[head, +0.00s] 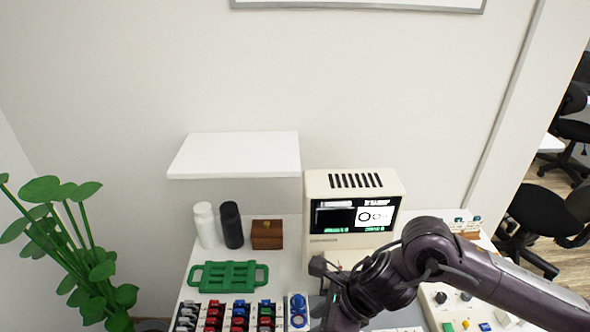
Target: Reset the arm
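My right arm (485,275) comes in from the lower right, bends at a dark joint and runs down and left to the bottom edge. A small dark part (318,266) sticks out at its wrist end. The fingers of my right gripper do not show; the arm runs out of the picture at the bottom. My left arm and gripper are not in view. The arm passes in front of the right part of the table and a beige machine (322,183) with a lit screen, hiding the machine's lower right corner.
On the table stand a white bottle (205,226), a black bottle (231,226), a brown box (267,236), a green tray (228,276), bins of coloured parts (238,318) and a control panel (440,309). A white shelf (235,155) overhangs; a plant (75,255) stands left.

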